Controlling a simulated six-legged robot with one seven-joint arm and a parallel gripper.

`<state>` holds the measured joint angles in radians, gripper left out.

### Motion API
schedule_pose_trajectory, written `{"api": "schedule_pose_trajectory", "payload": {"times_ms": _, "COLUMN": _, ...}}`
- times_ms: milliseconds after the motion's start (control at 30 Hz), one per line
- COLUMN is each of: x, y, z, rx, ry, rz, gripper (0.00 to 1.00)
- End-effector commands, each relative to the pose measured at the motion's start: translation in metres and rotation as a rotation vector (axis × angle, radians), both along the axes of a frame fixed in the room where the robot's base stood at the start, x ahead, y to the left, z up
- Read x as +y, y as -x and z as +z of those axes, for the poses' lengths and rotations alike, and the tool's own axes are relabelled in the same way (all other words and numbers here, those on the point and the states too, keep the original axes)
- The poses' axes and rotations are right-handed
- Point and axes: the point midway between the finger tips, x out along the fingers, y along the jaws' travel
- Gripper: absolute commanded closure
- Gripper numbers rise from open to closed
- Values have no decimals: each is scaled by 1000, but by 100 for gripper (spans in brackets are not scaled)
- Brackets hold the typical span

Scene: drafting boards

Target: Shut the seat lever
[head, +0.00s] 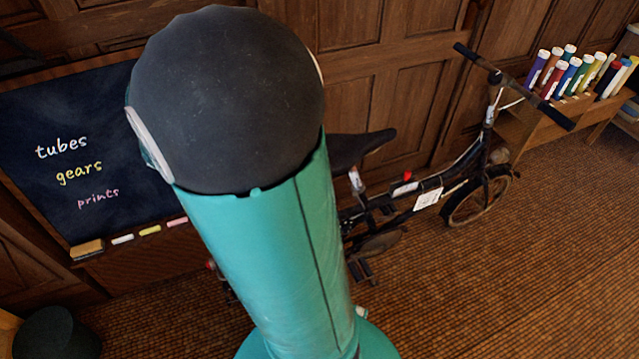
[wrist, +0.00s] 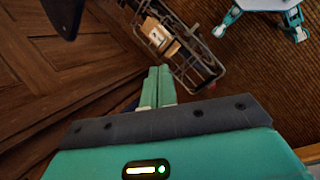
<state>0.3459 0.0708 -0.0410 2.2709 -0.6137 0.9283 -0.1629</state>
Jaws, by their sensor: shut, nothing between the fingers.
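A dark folding bicycle (head: 430,190) stands along the panelled wall in the head view, partly hidden behind my teal arm. Its black saddle (head: 362,147) sits on a seat post (head: 355,182) just right of my arm. I cannot make out the seat lever clearly near the post. My gripper (wrist: 159,72) is shut and empty in the wrist view, its two green fingers side by side. Beyond the fingers is a dark metal rack (wrist: 205,68), apart from or touching them I cannot tell. A dark shape (wrist: 65,14) at the top left may be the saddle. My gripper is hidden in the head view.
A chalkboard (head: 50,110) with chalks leans at the left. A wooden rack (head: 545,125) with several coloured tubes stands at the right, near the handlebar (head: 515,87). Wood panelling (head: 420,70) closes off the back. The woven floor (head: 530,270) is clear at lower right.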

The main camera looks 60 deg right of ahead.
Motion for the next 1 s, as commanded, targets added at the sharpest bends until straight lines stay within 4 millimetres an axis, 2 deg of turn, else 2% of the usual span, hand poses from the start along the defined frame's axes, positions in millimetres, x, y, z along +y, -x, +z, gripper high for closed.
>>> {"api": "schedule_pose_trajectory", "payload": {"times_ms": 33, "x": -17, "y": 4, "z": -17, "rx": 64, "ry": 7, "rz": 6, "gripper": 100}}
{"api": "schedule_pose_trajectory", "payload": {"times_ms": 100, "x": -40, "y": 11, "z": -37, "rx": 147, "ry": 19, "rz": 25, "gripper": 100}}
{"api": "schedule_pose_trajectory", "payload": {"times_ms": 300, "x": -100, "y": 39, "z": -100, "rx": 380, "ry": 22, "rz": 98, "gripper": 100}}
{"api": "schedule_pose_trajectory", "payload": {"times_ms": 500, "x": -146, "y": 80, "z": -167, "rx": 593, "ry": -15, "rz": 188, "gripper": 100}}
{"api": "schedule_pose_trajectory", "payload": {"times_ms": 600, "x": -161, "y": 98, "z": -193, "rx": 668, "ry": -39, "rz": 228, "gripper": 100}}
{"api": "schedule_pose_trajectory", "payload": {"times_ms": 767, "x": -171, "y": 114, "z": -215, "rx": 728, "ry": -60, "rz": 266, "gripper": 100}}
{"api": "schedule_pose_trajectory", "payload": {"times_ms": 1000, "x": -173, "y": 116, "z": -218, "rx": 736, "ry": -61, "rz": 272, "gripper": 100}}
